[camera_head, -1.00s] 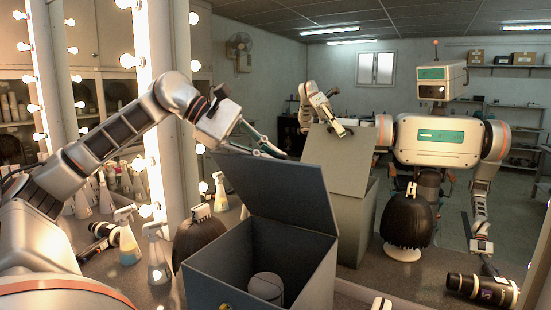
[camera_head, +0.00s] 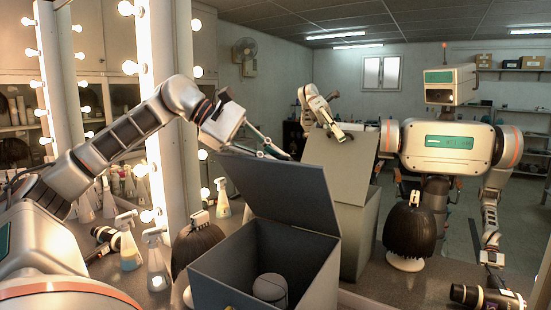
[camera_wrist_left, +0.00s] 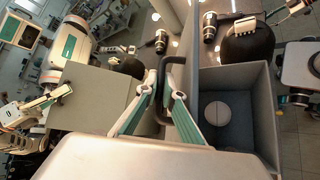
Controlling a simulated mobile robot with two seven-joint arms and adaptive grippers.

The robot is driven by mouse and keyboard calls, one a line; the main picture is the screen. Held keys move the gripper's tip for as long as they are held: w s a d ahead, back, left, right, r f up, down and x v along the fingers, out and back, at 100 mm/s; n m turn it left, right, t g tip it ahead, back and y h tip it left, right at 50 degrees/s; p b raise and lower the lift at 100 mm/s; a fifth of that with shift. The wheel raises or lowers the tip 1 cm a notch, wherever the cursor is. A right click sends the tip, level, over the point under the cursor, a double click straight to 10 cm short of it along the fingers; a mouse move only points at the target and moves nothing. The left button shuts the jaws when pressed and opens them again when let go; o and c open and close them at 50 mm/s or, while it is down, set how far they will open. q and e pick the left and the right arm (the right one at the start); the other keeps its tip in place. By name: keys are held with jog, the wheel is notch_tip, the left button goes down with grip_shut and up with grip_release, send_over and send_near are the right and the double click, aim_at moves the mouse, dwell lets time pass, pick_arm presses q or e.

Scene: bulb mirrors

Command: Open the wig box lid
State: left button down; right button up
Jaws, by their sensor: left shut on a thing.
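The dark grey wig box (camera_head: 208,291) stands on the counter at the bottom middle of the head view. Its lid (camera_head: 285,200) is raised steeply and the inside is exposed. A pale round wig stand (camera_head: 270,289) shows inside, also in the wrist view (camera_wrist_left: 217,113). My left gripper (camera_head: 279,154) is behind the lid's top edge. In the wrist view its fingers (camera_wrist_left: 166,78) close on the dark lid handle (camera_wrist_left: 178,59), with the lid seen nearly edge-on. The lid partly hides the fingertips in the head view.
A mirror behind the box reflects my body, the box and its raised lid (camera_head: 340,165). Left of the box are a dark wig (camera_head: 197,245), spray bottles (camera_head: 157,268) and a black cylinder (camera_head: 106,237). Lit bulbs (camera_head: 148,216) line the mirror's left frame.

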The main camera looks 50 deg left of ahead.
pick_arm(q)
jog(key=shift+r, duration=0.25)
dwell(0.4)
jog(key=c, duration=2.5)
grip_release()
jog(key=shift+s+f, duration=0.1)
jog(key=shift+s+a+r, duration=0.25)
jog(key=shift+s+r, duration=0.1)
jog(key=v, duration=1.1)
